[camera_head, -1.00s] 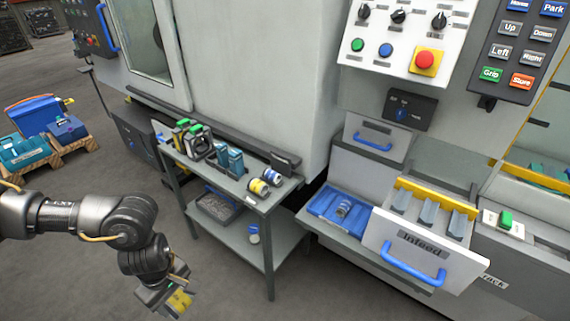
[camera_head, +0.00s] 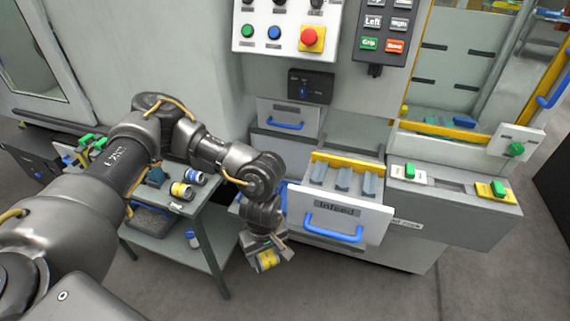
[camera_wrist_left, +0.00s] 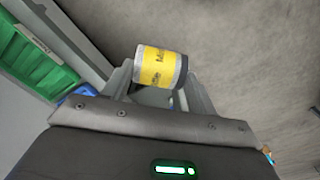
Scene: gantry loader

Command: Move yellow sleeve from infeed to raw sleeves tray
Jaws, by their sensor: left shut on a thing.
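My left gripper (camera_head: 264,257) is shut on the yellow sleeve (camera_head: 267,260), a short cylinder with a yellow label and silver ends. It holds the sleeve in the air in front of and to the left of the infeed drawer (camera_head: 372,222). In the left wrist view the sleeve (camera_wrist_left: 158,66) lies crosswise between the fingers. The infeed drawer is open, with a white front, blue handle and grey V-shaped rests that look empty. A blue tray beside it is mostly hidden behind my left arm. I cannot read any raw sleeves label. My right gripper is out of view.
A grey cart (camera_head: 200,219) at left carries a yellow-labelled sleeve (camera_head: 181,190), a blue-labelled one (camera_head: 195,177) and other parts. A control panel (camera_head: 270,30) is above. Floor (camera_head: 480,260) at right is clear. A green surface (camera_wrist_left: 35,58) shows in the wrist view.

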